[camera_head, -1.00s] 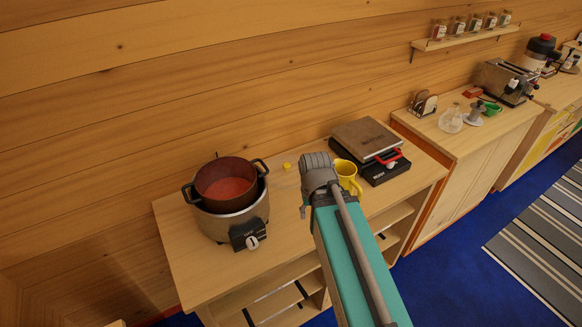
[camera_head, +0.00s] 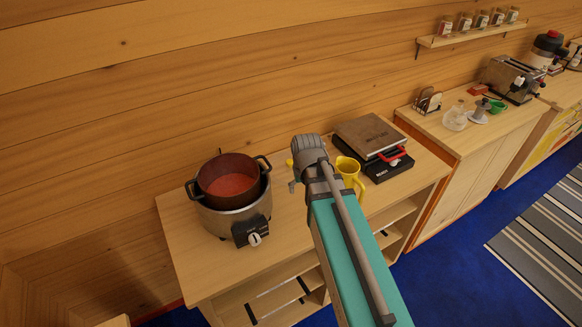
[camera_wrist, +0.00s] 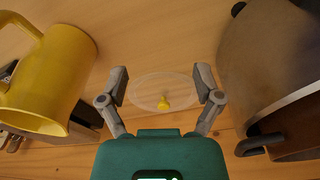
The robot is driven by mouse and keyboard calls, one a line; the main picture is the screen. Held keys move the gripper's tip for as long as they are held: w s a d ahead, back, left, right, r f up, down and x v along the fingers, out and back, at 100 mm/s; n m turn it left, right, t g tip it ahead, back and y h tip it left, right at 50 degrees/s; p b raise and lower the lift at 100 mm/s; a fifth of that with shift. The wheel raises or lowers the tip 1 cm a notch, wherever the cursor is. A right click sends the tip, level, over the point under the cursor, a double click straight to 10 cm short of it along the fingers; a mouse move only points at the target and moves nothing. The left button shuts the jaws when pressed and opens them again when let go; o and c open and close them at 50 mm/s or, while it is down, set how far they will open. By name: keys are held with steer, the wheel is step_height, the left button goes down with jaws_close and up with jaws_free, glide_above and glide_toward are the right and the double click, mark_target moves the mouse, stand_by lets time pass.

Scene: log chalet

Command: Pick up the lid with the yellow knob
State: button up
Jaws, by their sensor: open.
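The lid (camera_wrist: 147,92) is a clear, see-through disc with a small yellow knob (camera_wrist: 163,102). In the wrist view it lies on the wooden counter between the fingertips of my gripper (camera_wrist: 162,80). The gripper is open, with one finger on each side of the lid and nothing held. I cannot tell how high the fingertips are above the counter. In the head view a bit of yellow (camera_head: 289,162), which looks like the knob, shows just left of my wrist; my arm hides most of that spot.
A yellow jug (camera_head: 349,174) stands close to the gripper, left in the wrist view (camera_wrist: 57,75). A cooker (camera_head: 232,220) with a dark red pot (camera_head: 210,190) stands on the other side. A black appliance with a brown top (camera_head: 368,137) is at the back right.

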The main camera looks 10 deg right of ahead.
steer(key=w+r+t+p, duration=0.1)
steer(key=w+r+t, duration=0.2)
steer(key=w, duration=1.3)
steer(key=shift+w+r+p, duration=0.15)
steer(key=shift+w+p, duration=0.1)
steer(key=shift+p, duration=0.05)
steer(key=shift+a, duration=0.1)
steer(key=b, duration=0.7)
glide_above(290, 161)
steer(key=s, duration=0.3)
step_height(290, 161, down, 7)
steer(key=shift+w+a+f, duration=0.1)
steer(key=shift+a, duration=0.05)
steer(key=shift+w+f+b, duration=0.2)
steer(key=shift+f+b, duration=0.2)
steer(key=shift+b, duration=0.1)
steer(key=shift+f, duration=0.15)
steer(key=shift+w+b+x, duration=0.2)
steer(key=shift+b+x, duration=2.15)
steer(key=shift+x, duration=0.1)
jaws_close()
